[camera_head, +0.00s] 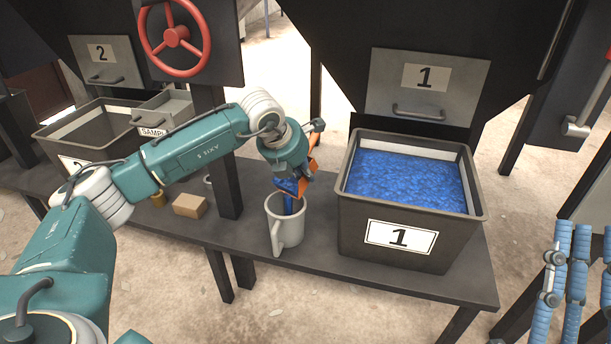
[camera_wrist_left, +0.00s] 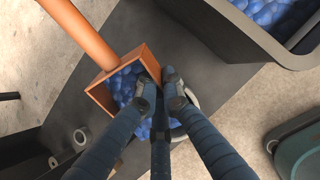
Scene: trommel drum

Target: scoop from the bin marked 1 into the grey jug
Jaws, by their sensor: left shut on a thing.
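My left gripper (camera_head: 290,184) is shut on an orange scoop (camera_head: 303,181), right above the grey jug (camera_head: 288,232). In the left wrist view the scoop (camera_wrist_left: 108,98) holds blue lumps (camera_wrist_left: 124,86), and the fingertips (camera_wrist_left: 160,88) close at its wall. The jug's rim (camera_wrist_left: 192,97) shows partly behind the fingers. In the head view, saturated blue shows between scoop and jug mouth; I cannot tell if it is falling material. The inside of the jug is mostly hidden. The bin marked 1 (camera_head: 408,238) is filled with blue lumps (camera_head: 408,180). My right gripper (camera_head: 583,232) is empty, fingers apart.
The jug and bin stand on a dark bench (camera_head: 330,262). A dark post (camera_head: 224,190) rises left of the jug. A cardboard box (camera_head: 190,205) and a bin marked 2 (camera_head: 88,130) lie farther left. A hopper with a panel marked 1 (camera_head: 425,87) stands behind the bin.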

